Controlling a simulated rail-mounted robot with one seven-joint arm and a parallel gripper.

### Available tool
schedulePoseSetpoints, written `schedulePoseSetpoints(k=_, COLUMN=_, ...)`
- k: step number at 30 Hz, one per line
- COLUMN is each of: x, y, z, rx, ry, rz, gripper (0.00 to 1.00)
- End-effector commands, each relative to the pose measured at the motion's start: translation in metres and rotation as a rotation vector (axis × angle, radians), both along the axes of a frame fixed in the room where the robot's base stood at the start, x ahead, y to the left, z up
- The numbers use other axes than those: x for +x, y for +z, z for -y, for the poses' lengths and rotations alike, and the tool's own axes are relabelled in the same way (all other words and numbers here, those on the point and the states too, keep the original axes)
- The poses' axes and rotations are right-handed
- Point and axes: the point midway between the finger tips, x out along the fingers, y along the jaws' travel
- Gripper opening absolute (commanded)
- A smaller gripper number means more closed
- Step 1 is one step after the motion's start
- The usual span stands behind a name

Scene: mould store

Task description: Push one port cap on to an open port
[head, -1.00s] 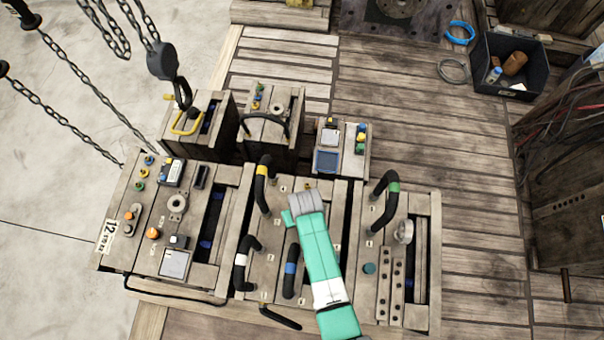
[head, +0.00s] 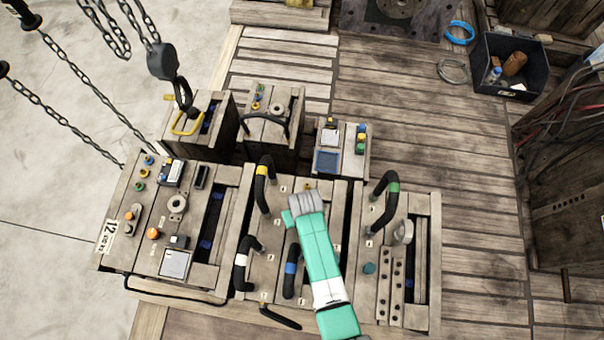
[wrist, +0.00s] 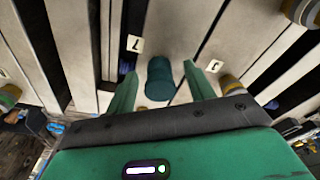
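A short teal port cap (wrist: 160,78) stands between my two green fingers in the wrist view, with a gap on each side. My gripper (wrist: 160,88) is open around it. In the head view my teal and grey arm hides my fingertips and whatever lies below them. A teal cap (head: 369,268) shows on the right mould block (head: 340,300); I cannot tell whether it is the same one. Black hoses with yellow (head: 262,185), white (head: 242,262), blue (head: 291,268) and green (head: 386,200) bands rise from the block. I cannot make out an open port.
A left mould block (head: 140,230) carries coloured fittings. Smaller blocks (head: 270,120) and a control box (head: 340,150) stand behind. A chain hook (head: 183,95) hangs at upper left. A dark crate (head: 510,65) stands at upper right. Slatted floor at right is mostly clear.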

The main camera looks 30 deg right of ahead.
Motion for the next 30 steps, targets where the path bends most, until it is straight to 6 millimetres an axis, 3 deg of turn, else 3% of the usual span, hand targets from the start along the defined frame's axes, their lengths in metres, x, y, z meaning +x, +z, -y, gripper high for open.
schedulePoseSetpoints(k=7, x=-0.001, y=0.006, z=0.000, rx=0.000, ry=0.000, rz=0.000, gripper=0.53)
schedulePoseSetpoints(k=15, x=-0.007, y=0.060, z=-0.001, rx=0.000, ry=0.000, rz=0.001, gripper=0.53)
schedulePoseSetpoints(k=18, x=-0.009, y=0.072, z=-0.001, rx=0.000, ry=0.000, rz=0.000, gripper=0.53)
schedulePoseSetpoints(k=30, x=-0.009, y=0.077, z=-0.001, rx=0.000, ry=0.000, rz=0.000, gripper=0.53)
